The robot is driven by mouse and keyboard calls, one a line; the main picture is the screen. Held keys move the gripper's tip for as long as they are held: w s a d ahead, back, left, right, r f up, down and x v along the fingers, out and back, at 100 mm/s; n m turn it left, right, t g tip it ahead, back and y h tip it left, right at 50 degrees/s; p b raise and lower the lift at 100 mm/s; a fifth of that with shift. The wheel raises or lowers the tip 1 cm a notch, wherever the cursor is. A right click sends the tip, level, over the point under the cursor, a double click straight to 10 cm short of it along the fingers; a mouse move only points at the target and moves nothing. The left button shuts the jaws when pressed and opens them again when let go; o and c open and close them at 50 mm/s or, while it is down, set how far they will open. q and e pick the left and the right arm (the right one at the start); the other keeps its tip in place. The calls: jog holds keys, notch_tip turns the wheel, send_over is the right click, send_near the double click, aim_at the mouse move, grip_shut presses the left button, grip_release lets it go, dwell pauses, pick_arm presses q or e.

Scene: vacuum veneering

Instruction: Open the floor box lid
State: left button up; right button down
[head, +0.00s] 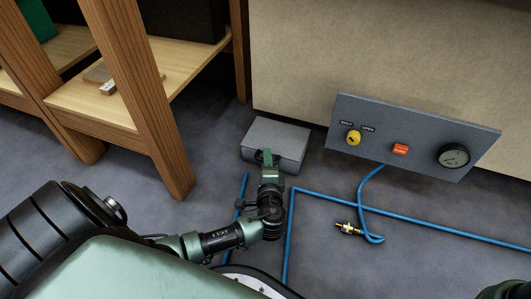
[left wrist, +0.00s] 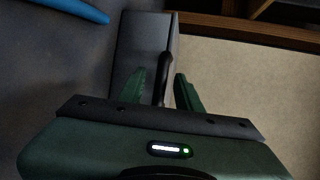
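The floor box (head: 283,134) is a small grey box on the floor against the beige wall, with its lid down. My left gripper (head: 268,157) is at the near side of the box. In the left wrist view, the box (left wrist: 140,42) is ahead of the gripper (left wrist: 161,84). A black handle (left wrist: 166,66) on the box lies between the two green fingers, which are spread with a gap on each side of it. In the head view the gripper hides most of the handle. My right gripper is not in view.
A grey panel (head: 375,152) with a yellow knob, red switch and gauge is right of the box. Blue hose (head: 410,218) runs over the floor, with a brass fitting (head: 348,229) on a loose end. Wooden shelving (head: 150,120) stands at left.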

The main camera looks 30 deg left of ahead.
pick_arm(q)
jog(key=shift+w, duration=0.1)
jog(key=shift+c, duration=0.3)
grip_shut()
jog(key=shift+f, duration=0.1)
dwell(1.1)
